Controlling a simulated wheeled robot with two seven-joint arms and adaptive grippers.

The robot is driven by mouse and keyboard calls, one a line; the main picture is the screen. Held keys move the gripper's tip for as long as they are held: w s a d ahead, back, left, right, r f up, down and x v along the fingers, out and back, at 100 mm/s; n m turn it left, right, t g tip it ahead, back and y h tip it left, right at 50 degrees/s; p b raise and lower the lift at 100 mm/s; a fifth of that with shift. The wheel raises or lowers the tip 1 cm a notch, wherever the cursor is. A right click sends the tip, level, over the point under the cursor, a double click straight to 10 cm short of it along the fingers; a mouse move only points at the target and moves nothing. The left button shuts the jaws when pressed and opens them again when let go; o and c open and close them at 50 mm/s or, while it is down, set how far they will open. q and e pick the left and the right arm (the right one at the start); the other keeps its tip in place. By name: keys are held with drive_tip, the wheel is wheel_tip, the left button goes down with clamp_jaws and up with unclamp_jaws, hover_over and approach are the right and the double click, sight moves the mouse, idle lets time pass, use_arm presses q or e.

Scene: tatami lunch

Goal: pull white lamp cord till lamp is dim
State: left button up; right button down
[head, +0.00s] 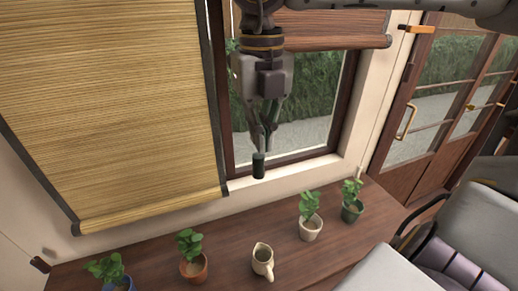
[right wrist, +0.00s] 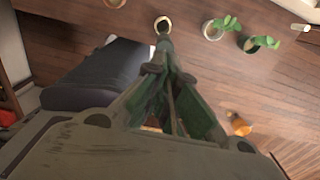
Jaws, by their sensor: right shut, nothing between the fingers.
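No lamp shows in either view. A thin pale cord runs down the wall right of the window in the head view and ends in a small whitish pull (head: 359,173); I cannot tell if it is the lamp cord. My right gripper (head: 259,160) hangs fingers down in front of the window, shut and empty, left of that pull and apart from it. In the right wrist view its fingers (right wrist: 164,42) meet at the tip. A pale cylinder (right wrist: 300,27) at the upper right there may be the same pull. My left gripper is not in view.
A wooden counter (head: 225,262) below holds a cream jug (head: 263,261) and several potted plants. A lowered bamboo blind (head: 110,100) is at left. Another cord pull (head: 40,265) hangs at the far left. Grey chairs (head: 455,225) stand at right by a glazed door.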

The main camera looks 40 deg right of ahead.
wheel_tip(320, 180, up, 7)
idle(0.4)
drive_tip(key=shift+d+f, duration=0.1)
idle(1.7)
